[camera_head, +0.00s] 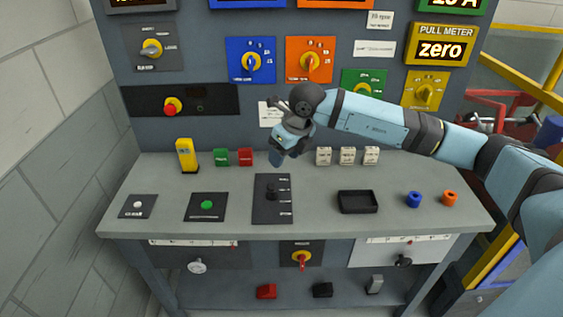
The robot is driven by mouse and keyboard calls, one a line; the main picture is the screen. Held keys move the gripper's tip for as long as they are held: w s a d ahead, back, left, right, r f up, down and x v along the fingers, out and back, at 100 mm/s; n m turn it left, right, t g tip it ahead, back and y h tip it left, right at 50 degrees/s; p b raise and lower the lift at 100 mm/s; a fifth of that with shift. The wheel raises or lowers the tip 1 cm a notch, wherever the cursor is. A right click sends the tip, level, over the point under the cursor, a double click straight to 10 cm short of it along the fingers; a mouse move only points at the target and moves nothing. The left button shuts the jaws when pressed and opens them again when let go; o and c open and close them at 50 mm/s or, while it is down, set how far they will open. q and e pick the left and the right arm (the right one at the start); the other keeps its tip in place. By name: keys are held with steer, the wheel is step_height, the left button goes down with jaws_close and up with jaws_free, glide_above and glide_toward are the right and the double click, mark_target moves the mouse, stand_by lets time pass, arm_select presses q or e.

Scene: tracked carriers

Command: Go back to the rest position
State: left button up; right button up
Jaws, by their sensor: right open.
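My right arm comes in from the right side, reaching across in front of the panel. Its gripper (279,156) is open above the back of the grey console desk (330,215), near the middle. It points downward, and I see nothing held in it. A black plate with a lever (271,192) is on the desk just below and in front of it. The wrist hides part of the panel and a white label behind. My left gripper is out of view.
The upright panel (215,125) with several rotary knobs stands behind the desk. A yellow block (186,154), a green block (221,157), a red block (246,157) and several white blocks (347,155) line the back. A black tray (358,202) and blue ring (414,199) sit front right.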

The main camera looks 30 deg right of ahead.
steer(key=shift+a, duration=0.1)
stand_by(0.4)
steer(key=s+a+m+t+y+p, duration=0.2)
steer(key=s+a+m+y, duration=0.25)
steer(key=a, duration=0.35)
steer(key=s+a+m+t+y+p, duration=0.2)
steer(key=s+a+m+y, duration=0.15)
steer(key=a+y, duration=0.3)
steer(key=s+a+m+t+y+p, duration=0.25)
steer(key=a+m+y, duration=0.2)
steer(key=a, duration=0.45)
steer(key=s+d+f+m+h+p, duration=0.1)
steer(key=s+d+f+m+h, duration=0.2)
steer(key=s+f+m+h, duration=0.1)
steer(key=s+d+f+m+t+h+p, duration=0.1)
steer(key=s+d+f+m+h, duration=0.2)
steer(key=f+m, duration=0.6)
steer(key=s+d+f+m+h+p, duration=0.2)
steer(key=s+f+m+h, duration=0.4)
steer(key=s+m, duration=0.3)
steer(key=shift+d+f+m+h, duration=0.2)
steer(key=shift+d+m+h, duration=0.35)
steer(key=shift+h, duration=0.1)
steer(key=shift+w+t, duration=0.1)
steer(key=shift+t, duration=0.15)
